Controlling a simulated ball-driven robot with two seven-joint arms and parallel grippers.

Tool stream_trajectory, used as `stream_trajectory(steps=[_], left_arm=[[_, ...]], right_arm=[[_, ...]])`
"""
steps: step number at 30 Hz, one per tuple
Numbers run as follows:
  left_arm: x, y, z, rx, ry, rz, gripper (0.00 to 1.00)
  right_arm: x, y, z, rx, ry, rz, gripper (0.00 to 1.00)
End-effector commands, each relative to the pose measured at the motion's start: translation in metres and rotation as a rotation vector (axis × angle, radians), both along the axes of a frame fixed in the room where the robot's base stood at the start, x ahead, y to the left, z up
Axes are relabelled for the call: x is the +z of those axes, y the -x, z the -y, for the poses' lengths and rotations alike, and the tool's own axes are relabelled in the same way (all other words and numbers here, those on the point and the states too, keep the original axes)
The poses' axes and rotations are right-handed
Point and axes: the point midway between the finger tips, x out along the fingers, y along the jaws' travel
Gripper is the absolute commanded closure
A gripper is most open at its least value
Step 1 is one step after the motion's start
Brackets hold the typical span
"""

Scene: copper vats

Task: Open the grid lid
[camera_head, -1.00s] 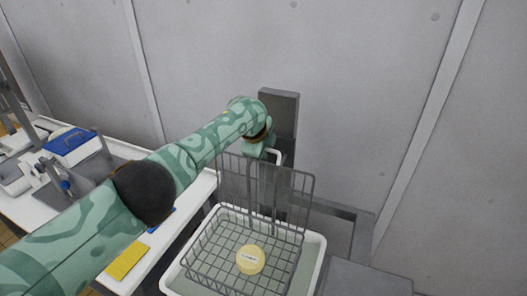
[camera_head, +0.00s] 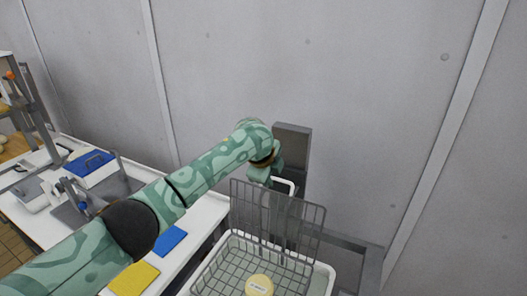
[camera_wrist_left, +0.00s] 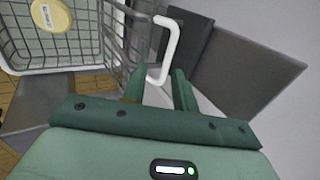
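The grid lid (camera_head: 277,215) is a grey wire panel standing upright at the back of the wire basket (camera_head: 232,262). A white handle (camera_head: 286,181) shows behind the lid's upper part; in the left wrist view the white handle (camera_wrist_left: 171,45) is a bent bar. My left gripper (camera_wrist_left: 158,78) is open, its two green fingers apart, with the handle's lower end between or just before the tips. I cannot tell whether they touch. In the head view my left gripper (camera_head: 262,172) is partly hidden at the lid's far side. My right gripper is out of view.
A round yellow labelled piece (camera_head: 260,286) lies in the basket, which sits in a white tub (camera_head: 325,279). A grey post (camera_head: 292,146) stands behind the lid near the wall. A white table (camera_head: 190,234) with blue and yellow items is at left.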

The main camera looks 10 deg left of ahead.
Motion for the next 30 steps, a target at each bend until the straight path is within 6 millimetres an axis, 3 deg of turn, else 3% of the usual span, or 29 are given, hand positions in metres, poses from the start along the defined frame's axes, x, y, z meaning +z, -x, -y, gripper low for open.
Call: stream_trajectory(steps=[6,14,26,30], left_arm=[[0.049,0.027,-0.010,-0.001,0.001,0.003,0.72],[0.079,0.045,-0.017,0.001,-0.002,0.001,0.72],[0.080,0.048,-0.017,0.002,0.002,-0.003,0.72],[0.051,0.064,-0.011,0.026,0.043,-0.011,0.72]], right_arm=[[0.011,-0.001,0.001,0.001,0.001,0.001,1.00],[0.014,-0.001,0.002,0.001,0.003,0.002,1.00],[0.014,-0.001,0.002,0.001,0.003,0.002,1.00],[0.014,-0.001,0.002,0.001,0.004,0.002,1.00]])
